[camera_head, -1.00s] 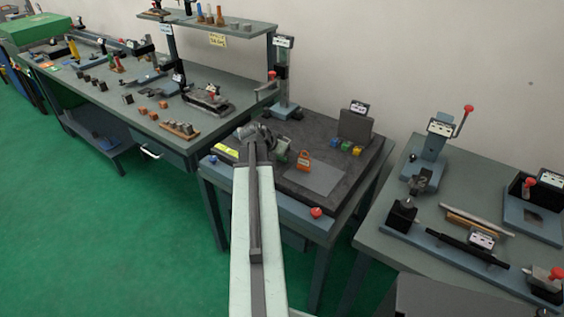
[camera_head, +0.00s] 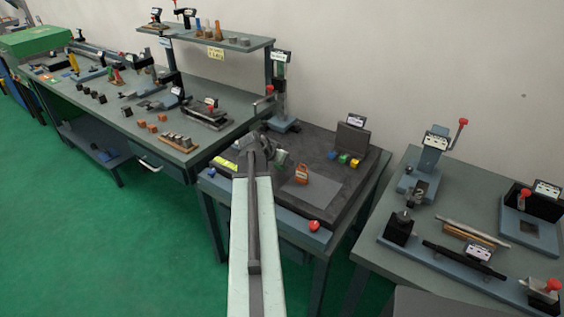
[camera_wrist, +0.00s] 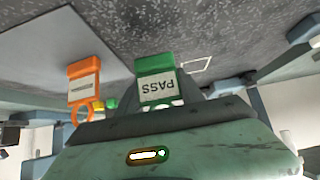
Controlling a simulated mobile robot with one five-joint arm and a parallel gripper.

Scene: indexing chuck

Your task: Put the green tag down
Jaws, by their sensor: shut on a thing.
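The green tag (camera_wrist: 155,82) shows in the wrist view with a white PASS label, upside down in the picture. My gripper (camera_head: 267,149) is shut on it, over the dark mat (camera_head: 325,150) on the middle bench. The tag's end at the jaws is partly hidden. In the head view the green tag (camera_head: 281,157) is small, just right of the jaws. I cannot tell whether it touches the mat.
An orange tag (camera_head: 302,174) stands close by, to the right of the green one; it also shows in the wrist view (camera_wrist: 83,82). A grey plate (camera_head: 315,190) lies on the mat. Small coloured blocks (camera_head: 344,159) sit farther back. A post (camera_head: 281,95) rises behind my gripper.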

